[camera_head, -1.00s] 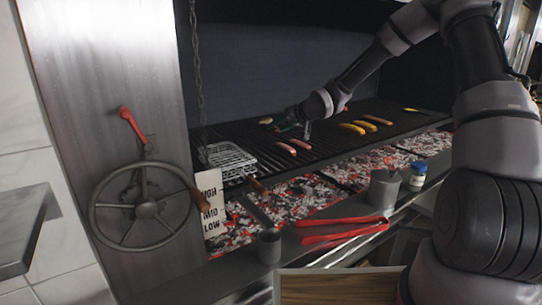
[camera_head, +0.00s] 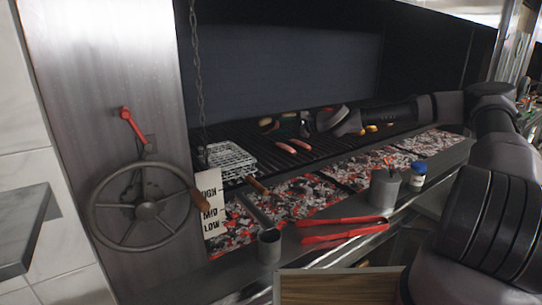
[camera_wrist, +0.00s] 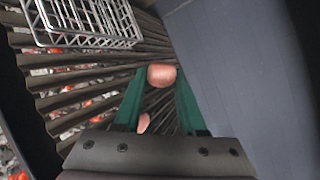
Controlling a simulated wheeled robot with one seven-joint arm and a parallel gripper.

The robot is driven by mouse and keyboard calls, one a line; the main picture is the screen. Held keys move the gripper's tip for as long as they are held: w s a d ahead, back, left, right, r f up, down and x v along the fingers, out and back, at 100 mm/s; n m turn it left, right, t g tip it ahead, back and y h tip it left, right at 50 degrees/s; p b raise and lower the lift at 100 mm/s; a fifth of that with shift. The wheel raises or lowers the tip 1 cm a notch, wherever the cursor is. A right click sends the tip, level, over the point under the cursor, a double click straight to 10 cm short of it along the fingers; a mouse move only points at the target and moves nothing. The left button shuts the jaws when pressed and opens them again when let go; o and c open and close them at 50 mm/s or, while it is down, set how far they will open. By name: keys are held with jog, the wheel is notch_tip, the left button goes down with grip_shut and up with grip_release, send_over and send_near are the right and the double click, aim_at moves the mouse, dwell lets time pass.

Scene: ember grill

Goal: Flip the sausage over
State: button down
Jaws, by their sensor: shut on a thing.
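My gripper (camera_wrist: 161,73) has green fingers and is shut on a pinkish-brown sausage (camera_wrist: 161,77), which shows between the fingertips in the wrist view. Another sausage (camera_wrist: 144,123) shows on the bars below, near the left finger. In the head view my gripper (camera_head: 302,124) is small and dark over the back of the grate, beside a reddish sausage (camera_head: 270,128) that seems to be the held one. Two pink sausages (camera_head: 285,147) lie on the grate in front of it. The underside of the held sausage is hidden.
A wire grill basket (camera_head: 228,160) stands on the left of the grate (camera_head: 320,152); it also shows in the wrist view (camera_wrist: 85,20). Red tongs (camera_head: 345,230), a metal pot (camera_head: 385,188) and a jar (camera_head: 418,175) sit on the front ledge. Glowing coals (camera_head: 300,195) lie below.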

jog(key=m+t, duration=0.1)
jog(key=m, duration=0.4)
jog(key=m+t+h, duration=0.1)
jog(key=m, duration=0.1)
jog(key=shift+s+a+t, duration=0.2)
jog(key=shift+a+t, duration=0.05)
jog(key=shift+t, duration=0.05)
jog(key=m+h, duration=0.1)
jog(key=m, duration=0.1)
jog(key=m+t+h, duration=0.1)
jog(key=m, duration=0.2)
jog(key=m+t+h, duration=0.1)
jog(key=m, duration=0.2)
jog(key=shift+s+a+r, duration=0.15)
jog(key=shift+a+r, duration=0.1)
jog(key=shift+a, duration=0.05)
jog(key=shift+m+h, duration=0.3)
jog(key=shift+m, duration=0.2)
jog(key=f, duration=0.1)
jog(key=w+f, duration=0.1)
jog(key=a+f, duration=0.1)
jog(key=f, duration=0.1)
jog(key=shift+w, duration=0.35)
jog(key=shift+d+f, duration=0.1)
jog(key=shift+f, duration=0.65)
jog(key=c, duration=0.8)
grip_release()
jog(key=shift+o, duration=0.2)
jog(key=o, duration=0.6)
jog(key=shift+c, duration=0.2)
